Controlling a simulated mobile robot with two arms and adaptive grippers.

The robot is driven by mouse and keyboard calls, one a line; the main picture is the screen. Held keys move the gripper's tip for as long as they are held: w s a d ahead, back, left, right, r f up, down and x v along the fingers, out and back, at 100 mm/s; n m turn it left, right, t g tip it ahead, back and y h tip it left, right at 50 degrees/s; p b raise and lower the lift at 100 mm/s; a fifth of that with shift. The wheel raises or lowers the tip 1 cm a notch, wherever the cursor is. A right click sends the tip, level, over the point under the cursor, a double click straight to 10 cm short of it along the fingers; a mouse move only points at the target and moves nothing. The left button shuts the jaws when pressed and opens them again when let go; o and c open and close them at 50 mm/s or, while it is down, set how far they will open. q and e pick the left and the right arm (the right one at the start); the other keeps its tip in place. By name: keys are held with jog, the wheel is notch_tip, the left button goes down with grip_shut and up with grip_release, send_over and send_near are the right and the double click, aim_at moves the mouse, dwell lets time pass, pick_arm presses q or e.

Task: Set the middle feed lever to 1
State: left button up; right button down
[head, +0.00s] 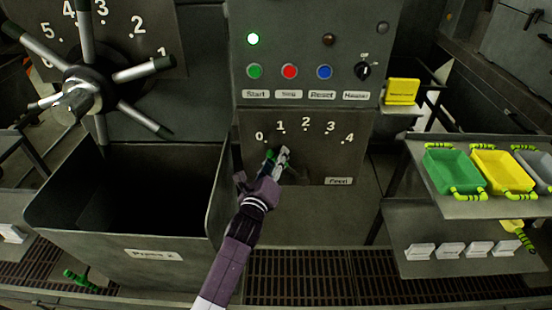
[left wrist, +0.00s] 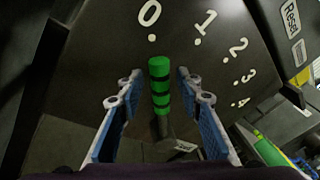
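The feed lever panel (head: 330,165) is in the middle of the head view, marked 0 to 4 with a "Feed" label. The feed lever (left wrist: 159,88) has a green grip with dark bands and its tip is close to the 0 mark in the left wrist view. In the head view its green tip (head: 269,155) shows just below the 0, mostly hidden behind my gripper. My left gripper (head: 280,158) is in front of the panel. Its fingers (left wrist: 160,92) are open, one on each side of the green grip, with gaps visible. My right gripper is not in view.
Above are Start (head: 254,71), red (head: 289,71) and Reset (head: 324,72) buttons and a selector knob (head: 363,70). A large spoked wheel (head: 88,88) and an open metal bin (head: 140,262) are at left. Green (head: 450,171) and yellow (head: 502,170) trays stand on a right shelf.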

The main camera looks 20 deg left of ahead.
pick_arm(q)
jog(key=shift+c, duration=0.2)
grip_shut()
jog(key=shift+r, duration=0.1)
jog(key=d+r+m+p, duration=0.2)
jog(key=p, duration=0.1)
jog(key=shift+w+d+m+g, duration=0.1)
jog(key=shift+w+m+g, duration=0.2)
jog(key=shift+g, duration=0.1)
jog(key=shift+w+d+r+m+p, duration=0.2)
jog(key=shift+d+m+p, duration=0.4)
jog(key=shift+p, duration=0.25)
jog(key=shift+d, duration=0.1)
